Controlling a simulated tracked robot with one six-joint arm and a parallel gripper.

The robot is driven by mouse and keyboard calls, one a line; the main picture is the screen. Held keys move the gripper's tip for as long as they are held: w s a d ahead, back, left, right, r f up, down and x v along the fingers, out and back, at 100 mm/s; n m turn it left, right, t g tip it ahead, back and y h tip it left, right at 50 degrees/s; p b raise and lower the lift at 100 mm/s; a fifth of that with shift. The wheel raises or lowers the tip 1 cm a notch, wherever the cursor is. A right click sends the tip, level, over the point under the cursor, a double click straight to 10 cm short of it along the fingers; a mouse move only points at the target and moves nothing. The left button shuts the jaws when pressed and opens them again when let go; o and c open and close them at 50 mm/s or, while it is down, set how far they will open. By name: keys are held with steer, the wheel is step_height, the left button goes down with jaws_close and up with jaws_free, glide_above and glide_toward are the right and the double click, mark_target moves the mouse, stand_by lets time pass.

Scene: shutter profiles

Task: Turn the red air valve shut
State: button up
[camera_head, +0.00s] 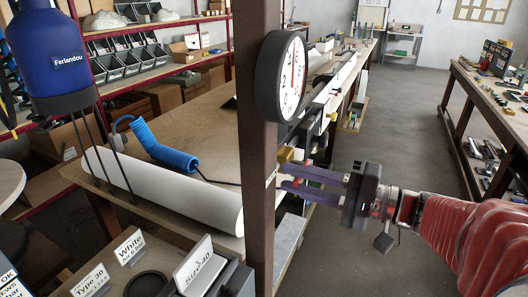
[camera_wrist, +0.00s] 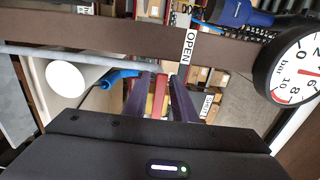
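My gripper (camera_head: 283,176) reaches in from the right to the brown post (camera_head: 257,215), with its two purple fingers apart. The fingers also show in the wrist view (camera_wrist: 162,82). A red strip, which looks like the valve handle (camera_wrist: 159,97), shows between the fingers in the wrist view. I cannot tell whether either finger touches it. A brass-coloured part (camera_head: 284,155) sits beside the post by the upper fingertip. The valve body is mostly hidden. An OPEN label (camera_wrist: 189,46) is on the post, and another label (camera_wrist: 207,104), seemingly CLOSED, is lower right.
A round pressure gauge (camera_head: 283,77) is fixed to the post above my gripper. A workbench with a white roll (camera_head: 165,190) and a coiled blue hose (camera_head: 163,148) stands behind and left. A blue tank (camera_head: 50,50) stands at far left. Open floor (camera_head: 405,130) lies to the right.

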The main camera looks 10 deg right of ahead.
jaws_close()
